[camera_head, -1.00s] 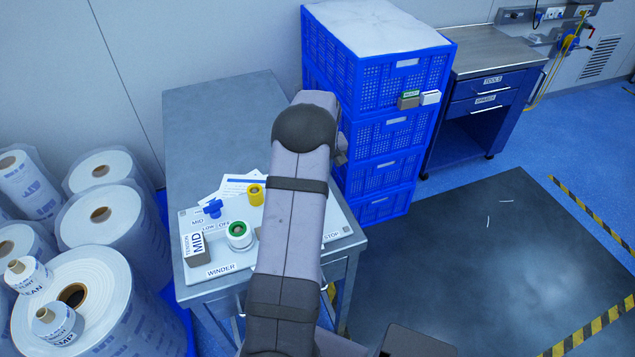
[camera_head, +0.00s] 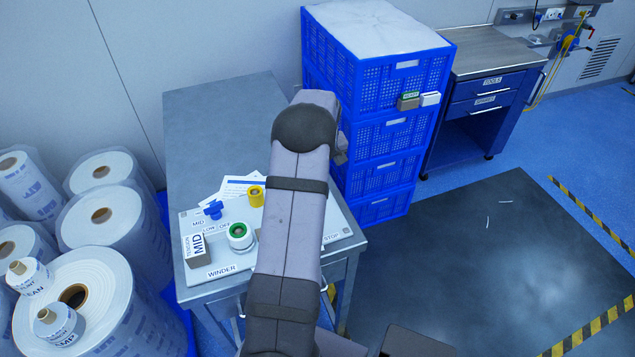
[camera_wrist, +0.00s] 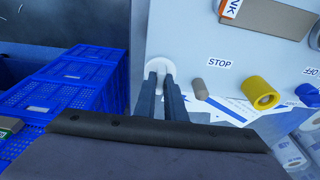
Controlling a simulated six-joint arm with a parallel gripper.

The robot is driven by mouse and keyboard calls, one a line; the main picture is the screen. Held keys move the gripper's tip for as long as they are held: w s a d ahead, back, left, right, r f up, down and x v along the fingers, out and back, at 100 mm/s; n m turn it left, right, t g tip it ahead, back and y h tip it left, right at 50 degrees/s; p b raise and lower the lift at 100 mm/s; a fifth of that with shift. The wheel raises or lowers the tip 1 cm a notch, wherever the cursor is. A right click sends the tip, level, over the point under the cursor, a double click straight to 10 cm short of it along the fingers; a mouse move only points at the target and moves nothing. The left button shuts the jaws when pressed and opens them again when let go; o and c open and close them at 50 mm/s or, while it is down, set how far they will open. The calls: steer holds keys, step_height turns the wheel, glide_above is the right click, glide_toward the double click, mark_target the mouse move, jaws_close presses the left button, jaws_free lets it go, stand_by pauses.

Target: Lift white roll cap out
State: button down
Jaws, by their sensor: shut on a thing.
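A white round cap (camera_wrist: 158,65) shows at the tips of my gripper (camera_wrist: 164,76) in the wrist view, against the pale winder panel (camera_wrist: 185,40). The two dark fingers are close together and shut on it, hiding its near side. I cannot tell whether it is seated or clear of the panel. In the head view my arm hides the gripper and the cap. The winder panel (camera_head: 230,271) lies on the grey table there.
A brown knob (camera_wrist: 199,88), a STOP label and a yellow cylinder (camera_wrist: 262,92) are right of the fingers. Blue crates (camera_wrist: 75,78) stand to the left.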

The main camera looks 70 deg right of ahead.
steer(key=shift+r, duration=0.45)
steer(key=shift+r+p, duration=1.45)
steer(key=shift+r, duration=0.2)
